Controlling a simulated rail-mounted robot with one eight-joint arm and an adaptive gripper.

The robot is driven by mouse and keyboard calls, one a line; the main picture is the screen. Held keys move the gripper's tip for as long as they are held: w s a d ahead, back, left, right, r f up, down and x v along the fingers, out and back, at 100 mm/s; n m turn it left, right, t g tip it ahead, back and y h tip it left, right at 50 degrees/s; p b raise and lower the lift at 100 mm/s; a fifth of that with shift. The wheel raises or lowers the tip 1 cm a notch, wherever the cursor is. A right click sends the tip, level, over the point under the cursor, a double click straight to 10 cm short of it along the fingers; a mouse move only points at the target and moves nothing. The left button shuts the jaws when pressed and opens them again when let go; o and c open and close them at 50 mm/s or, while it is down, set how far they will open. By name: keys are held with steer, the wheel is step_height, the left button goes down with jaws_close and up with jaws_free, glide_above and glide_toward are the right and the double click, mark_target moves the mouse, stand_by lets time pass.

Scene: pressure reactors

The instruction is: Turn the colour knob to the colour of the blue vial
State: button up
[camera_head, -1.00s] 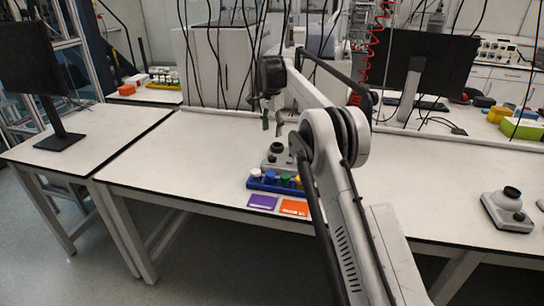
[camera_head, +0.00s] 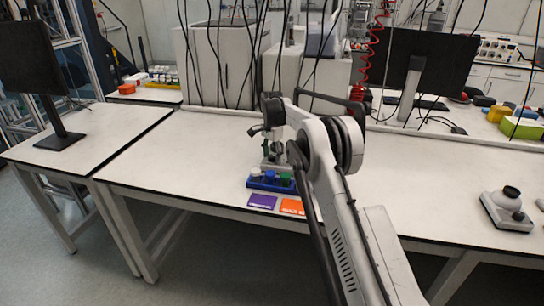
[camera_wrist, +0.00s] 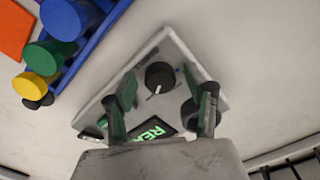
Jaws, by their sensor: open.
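A pale device (camera_wrist: 178,48) with a black colour knob (camera_wrist: 160,77) lies below my gripper in the wrist view. The knob carries a white pointer line. A lit green display and a second dark round part, partly hidden by a finger, sit nearer the palm. My gripper (camera_wrist: 161,82) is open, its fingers on either side of the knob in the picture; I cannot tell if they touch it. In the head view the device (camera_head: 268,163) is partly hidden by my arm. The blue vial (camera_wrist: 64,17) stands in the blue rack (camera_wrist: 92,45); it also shows in the head view (camera_head: 270,176).
A green vial (camera_wrist: 42,54) and a yellow vial (camera_wrist: 36,88) are beside the blue one. Purple (camera_head: 262,202) and orange (camera_head: 292,207) cards lie before the rack. Another device (camera_head: 507,210) stands far right. The table's left part is clear.

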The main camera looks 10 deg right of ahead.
steer(key=c, duration=1.1)
steer(key=shift+c, duration=0.2)
